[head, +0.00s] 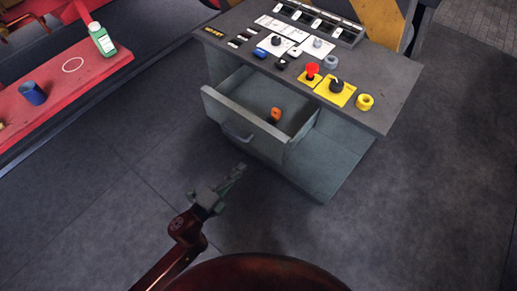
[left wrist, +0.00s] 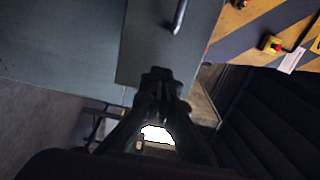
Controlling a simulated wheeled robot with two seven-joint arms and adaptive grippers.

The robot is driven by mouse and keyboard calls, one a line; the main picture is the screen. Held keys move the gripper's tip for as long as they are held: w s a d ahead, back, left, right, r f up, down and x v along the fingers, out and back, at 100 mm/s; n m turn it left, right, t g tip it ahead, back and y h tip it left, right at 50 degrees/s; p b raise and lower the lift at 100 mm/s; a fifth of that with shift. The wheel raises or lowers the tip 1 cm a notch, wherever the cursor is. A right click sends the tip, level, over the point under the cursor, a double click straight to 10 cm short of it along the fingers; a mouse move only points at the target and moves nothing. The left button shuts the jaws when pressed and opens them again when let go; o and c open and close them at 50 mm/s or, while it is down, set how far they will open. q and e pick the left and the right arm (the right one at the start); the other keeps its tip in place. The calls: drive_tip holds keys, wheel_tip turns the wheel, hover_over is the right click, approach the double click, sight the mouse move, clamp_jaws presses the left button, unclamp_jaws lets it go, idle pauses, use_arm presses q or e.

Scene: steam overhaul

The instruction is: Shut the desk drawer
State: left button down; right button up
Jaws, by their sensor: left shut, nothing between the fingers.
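The grey-green desk drawer (head: 238,136) stands pulled out from the desk (head: 345,160) in the head view, with a bar handle (head: 238,134) on its front. A small orange and dark object (head: 275,115) lies inside it. My left gripper (head: 238,170) is shut and empty, below and in front of the drawer front, apart from it in the head view. In the left wrist view the gripper's closed fingers (left wrist: 158,75) point towards a grey panel, and the handle (left wrist: 180,16) shows above them. My right gripper is not in view.
The desk top holds a red button (head: 312,71), a black knob on a yellow plate (head: 336,87), a yellow ring (head: 365,102) and several small parts. A red bench (head: 70,80) with a green bottle (head: 102,40) and blue cup (head: 33,93) stands left. The floor between is clear.

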sight(264, 144)
use_arm(q)
drive_tip(key=b+x, duration=0.1)
drive_tip(key=x, duration=0.3)
drive_tip(key=b+x, duration=0.1)
drive_tip(key=x, duration=0.4)
drive_tip(key=shift+f, duration=0.2)
drive_tip(key=shift+w+d+r, duration=0.1)
drive_tip(key=shift+w+d, duration=0.2)
drive_tip(key=shift+w, duration=0.15)
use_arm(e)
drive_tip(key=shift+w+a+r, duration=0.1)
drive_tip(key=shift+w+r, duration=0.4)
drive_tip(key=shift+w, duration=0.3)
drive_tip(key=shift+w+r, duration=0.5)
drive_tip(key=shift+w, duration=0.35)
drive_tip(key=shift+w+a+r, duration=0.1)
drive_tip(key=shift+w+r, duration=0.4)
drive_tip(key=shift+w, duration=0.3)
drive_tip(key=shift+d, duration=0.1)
